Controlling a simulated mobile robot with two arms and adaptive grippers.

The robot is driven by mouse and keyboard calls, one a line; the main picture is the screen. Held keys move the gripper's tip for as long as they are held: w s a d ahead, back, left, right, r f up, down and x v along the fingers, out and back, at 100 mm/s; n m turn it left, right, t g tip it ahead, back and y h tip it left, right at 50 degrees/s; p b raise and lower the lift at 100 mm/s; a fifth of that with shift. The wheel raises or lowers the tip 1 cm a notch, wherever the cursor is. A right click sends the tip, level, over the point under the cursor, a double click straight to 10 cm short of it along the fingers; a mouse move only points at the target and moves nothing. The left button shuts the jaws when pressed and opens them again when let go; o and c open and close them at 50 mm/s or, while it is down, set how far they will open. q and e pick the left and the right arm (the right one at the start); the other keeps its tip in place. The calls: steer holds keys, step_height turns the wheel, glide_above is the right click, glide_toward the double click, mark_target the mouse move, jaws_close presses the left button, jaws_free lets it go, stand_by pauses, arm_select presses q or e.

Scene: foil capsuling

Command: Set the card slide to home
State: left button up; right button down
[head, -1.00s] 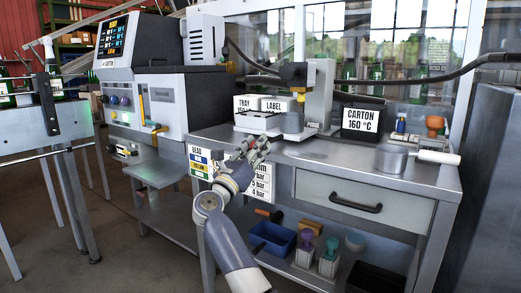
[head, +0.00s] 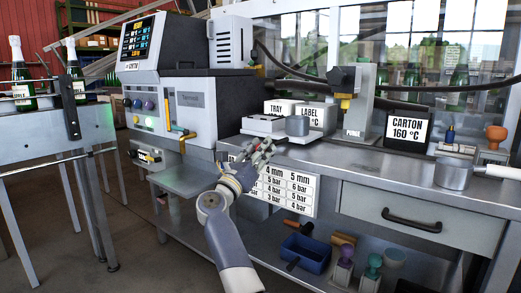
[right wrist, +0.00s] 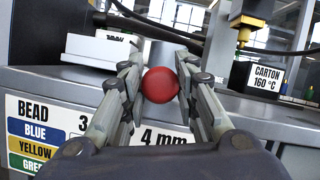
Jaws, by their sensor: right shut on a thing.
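A white settings card (head: 292,190) hangs on the bench's front face, with 4 mm and 5 mm columns showing in the head view. My right arm hides its left part there. In the right wrist view the card (right wrist: 60,128) shows BEAD and blue, yellow and green rows. A round red knob (right wrist: 160,85) stands in front of the bench edge just above the card. My right gripper (right wrist: 158,82) is shut on the red knob, one finger on each side. In the head view my right gripper (head: 258,152) is at the bench edge and hides the knob. My left gripper is not in view.
A control machine (head: 175,95) stands left. A drawer (head: 415,215) is below the top at right.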

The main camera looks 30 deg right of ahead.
steer(key=shift+w+a+r, duration=0.15)
steer(key=c, duration=1.3)
jaws_free()
steer(key=shift+c, duration=0.2)
steer(key=shift+o, duration=0.6)
steer(key=shift+w, duration=0.2)
steer(key=shift+s, duration=0.1)
steer(key=shift+a+f, duration=0.1)
steer(key=shift+f, duration=0.15)
steer(key=v, duration=1.1)
steer(key=shift+s+a, duration=0.3)
